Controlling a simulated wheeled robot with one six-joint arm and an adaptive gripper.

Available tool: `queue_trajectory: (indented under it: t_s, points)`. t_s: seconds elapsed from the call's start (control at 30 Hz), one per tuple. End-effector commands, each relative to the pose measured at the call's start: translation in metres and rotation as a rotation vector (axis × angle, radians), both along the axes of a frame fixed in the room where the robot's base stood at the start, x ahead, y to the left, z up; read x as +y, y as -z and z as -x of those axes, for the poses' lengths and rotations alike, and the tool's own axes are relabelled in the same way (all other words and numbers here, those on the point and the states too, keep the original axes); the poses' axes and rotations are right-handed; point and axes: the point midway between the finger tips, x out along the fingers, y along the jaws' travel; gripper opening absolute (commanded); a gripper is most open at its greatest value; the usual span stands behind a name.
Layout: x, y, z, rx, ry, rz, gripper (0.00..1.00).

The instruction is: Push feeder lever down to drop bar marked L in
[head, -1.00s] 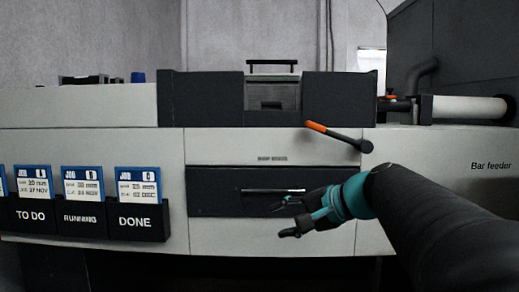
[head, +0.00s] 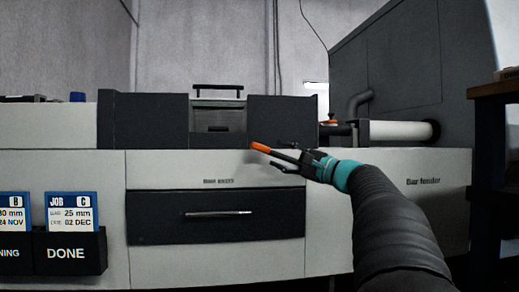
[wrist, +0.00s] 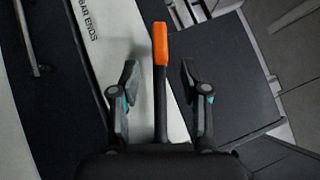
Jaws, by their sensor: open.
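The feeder lever has an orange grip (head: 261,147) and a dark shaft, and sticks out to the left in front of the white machine body. My gripper (head: 290,153) is at the lever, partly overlapping its shaft in the head view. In the wrist view the lever (wrist: 160,45) runs between my two open fingers, with its orange end beyond the fingertips. A gap shows on both sides, so the fingers look apart from it. The feeder tube (head: 398,131) lies behind, at the right, by the "Bar feeder" label. No bar marked L can be made out.
A dark drawer (head: 215,215) with a bar handle is below the "Bar ends" label. Job card holders (head: 72,250) hang at the lower left. A dark cabinet (head: 390,70) rises behind at the right, and a table edge (head: 497,88) stands at the far right.

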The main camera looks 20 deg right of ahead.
Motion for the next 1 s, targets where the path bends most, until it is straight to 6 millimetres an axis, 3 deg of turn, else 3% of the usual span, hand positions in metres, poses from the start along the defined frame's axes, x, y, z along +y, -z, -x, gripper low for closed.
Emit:
queue_trajectory:
  t_s: [0.2, 0.4, 0.87, 1.0]
  points:
    - [0.02, -0.011, -0.036, 0.0, -0.004, 0.001, 0.46]
    - [0.03, -0.017, -0.058, 0.001, -0.002, 0.001, 0.46]
    - [0.035, -0.019, -0.068, 0.0, 0.0, 0.001, 0.46]
    - [0.035, -0.019, -0.067, 0.0, 0.0, 0.001, 0.13]
